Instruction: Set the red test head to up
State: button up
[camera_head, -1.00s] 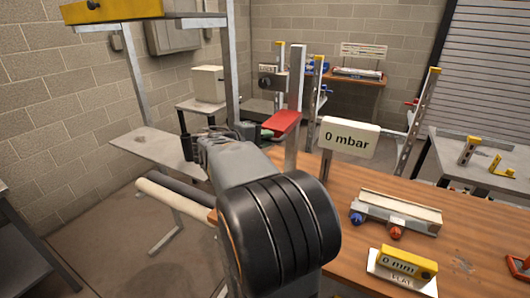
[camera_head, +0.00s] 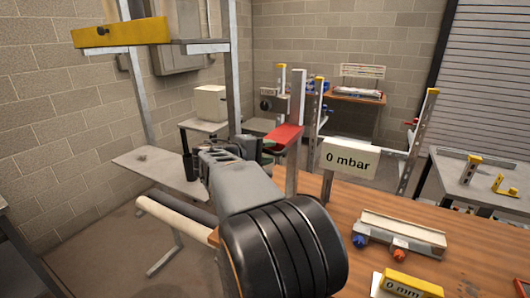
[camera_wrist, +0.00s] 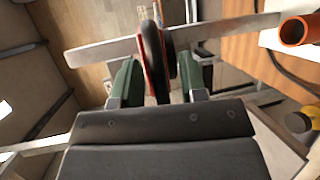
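The red test head (camera_head: 286,136) is a flat red piece beside an upright metal post (camera_head: 297,120), behind the work table's left end. In the wrist view a narrow red-edged part (camera_wrist: 149,62) with a black disc stands between my green fingers. My gripper (camera_head: 262,148) is at the near left side of the red head, partly hidden by my arm. In the wrist view my gripper (camera_wrist: 158,78) has its fingers apart, one on each side of the red-edged part. Firm contact is not visible.
A sign reading "0 mbar" (camera_head: 350,158) stands right of the post. A valve block with blue and red knobs (camera_head: 400,232) and a yellow "0 mm" block (camera_head: 408,283) sit on the wooden table (camera_head: 460,270). A metal frame with a yellow beam (camera_head: 120,32) rises at left.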

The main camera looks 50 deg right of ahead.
jog(key=b+v, duration=0.2)
jog(key=v, duration=1.1)
jog(key=shift+a, duration=0.4)
jog(key=shift+w, duration=0.15)
